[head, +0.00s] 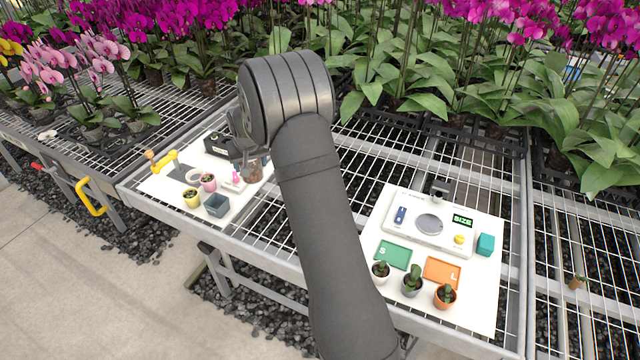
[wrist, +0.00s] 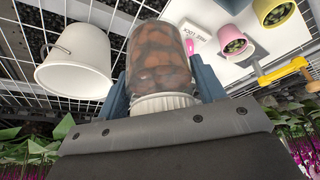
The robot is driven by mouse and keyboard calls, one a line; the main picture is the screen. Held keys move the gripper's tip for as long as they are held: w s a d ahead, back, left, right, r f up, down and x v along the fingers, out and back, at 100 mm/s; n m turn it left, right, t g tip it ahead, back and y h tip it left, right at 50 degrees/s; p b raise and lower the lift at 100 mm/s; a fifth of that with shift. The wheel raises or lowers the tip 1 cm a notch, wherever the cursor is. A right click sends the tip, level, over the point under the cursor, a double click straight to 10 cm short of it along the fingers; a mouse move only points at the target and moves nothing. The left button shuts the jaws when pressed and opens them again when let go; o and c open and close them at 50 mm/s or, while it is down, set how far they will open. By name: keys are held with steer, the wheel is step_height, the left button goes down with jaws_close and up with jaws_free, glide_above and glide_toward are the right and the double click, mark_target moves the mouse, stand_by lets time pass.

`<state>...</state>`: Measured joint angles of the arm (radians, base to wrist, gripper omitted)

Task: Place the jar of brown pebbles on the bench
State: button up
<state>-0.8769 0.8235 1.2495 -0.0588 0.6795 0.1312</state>
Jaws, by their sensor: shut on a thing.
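The jar of brown pebbles (head: 253,171) is clear, with a white ribbed end, in the wrist view (wrist: 160,55). My gripper (head: 248,152) is shut on it, with blue fingers on both sides of the jar in the wrist view (wrist: 162,88). In the head view the jar hangs at the right part of the left white board (head: 160,188) on the mesh bench (head: 265,215). My gripper hides part of the jar, and I cannot tell whether its base touches the board.
The left board also holds a yellow pot (head: 191,198), a pink pot (head: 208,182), a blue-grey square pot (head: 216,205) and a black box (head: 219,146). A white bucket (wrist: 75,60) shows beside the jar. The right board (head: 485,280) carries a scale (head: 430,225), trays and small cactus pots.

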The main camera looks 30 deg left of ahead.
mark_target(253, 176)
step_height(253, 176, down, 10)
steer(key=shift+f, duration=0.1)
stand_by(0.4)
steer(key=shift+f, duration=0.1)
steer(key=o, duration=1.3)
steer(key=shift+f, duration=0.1)
steer(key=shift+c, duration=0.2)
steer(key=v, duration=1.2)
